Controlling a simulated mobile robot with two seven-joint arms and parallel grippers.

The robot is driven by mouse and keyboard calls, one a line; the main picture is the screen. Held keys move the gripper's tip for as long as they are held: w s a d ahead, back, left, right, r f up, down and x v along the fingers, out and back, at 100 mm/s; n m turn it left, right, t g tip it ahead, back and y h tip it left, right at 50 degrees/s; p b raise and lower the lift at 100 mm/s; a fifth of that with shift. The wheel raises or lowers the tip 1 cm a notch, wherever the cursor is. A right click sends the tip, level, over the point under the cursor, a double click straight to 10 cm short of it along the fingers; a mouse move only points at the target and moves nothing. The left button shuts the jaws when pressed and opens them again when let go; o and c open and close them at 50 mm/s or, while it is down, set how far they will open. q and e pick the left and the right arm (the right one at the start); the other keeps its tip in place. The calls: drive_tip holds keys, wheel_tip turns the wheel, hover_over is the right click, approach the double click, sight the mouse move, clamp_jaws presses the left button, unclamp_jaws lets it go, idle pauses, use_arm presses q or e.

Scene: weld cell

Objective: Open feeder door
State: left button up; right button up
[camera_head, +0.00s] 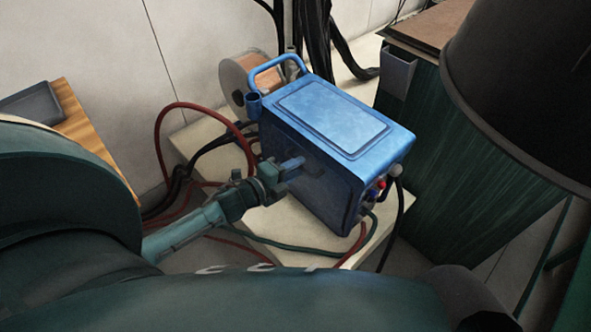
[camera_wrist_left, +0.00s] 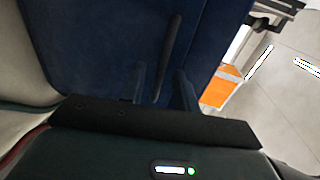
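The feeder is a blue box (camera_head: 335,115) with a carry handle on top, in the middle of the head view. Its dark side facing my left arm is the door (camera_head: 318,190); it looks shut. My left gripper (camera_head: 293,165) is at this side. In the left wrist view the dark blue door (camera_wrist_left: 100,45) fills the middle, with a slim dark bar handle (camera_wrist_left: 171,45). The left gripper's fingers (camera_wrist_left: 162,88) stand apart, one on each side of the handle's lower end, with gaps visible. Whether the tips touch the door is unclear. My right gripper is not in view.
The feeder stands on a pale platform (camera_head: 285,235). A wire spool (camera_head: 240,80) is behind it. Red hoses (camera_head: 185,106) and dark cables loop beside and below it. A green bench side (camera_head: 430,150) stands at right, a wooden shelf (camera_head: 95,140) at left.

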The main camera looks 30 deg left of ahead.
use_arm(q)
drive_tip(key=shift+w+d, duration=0.1)
drive_tip(key=shift+w, duration=0.2)
drive_tip(key=shift+c, duration=0.3)
clamp_jaws()
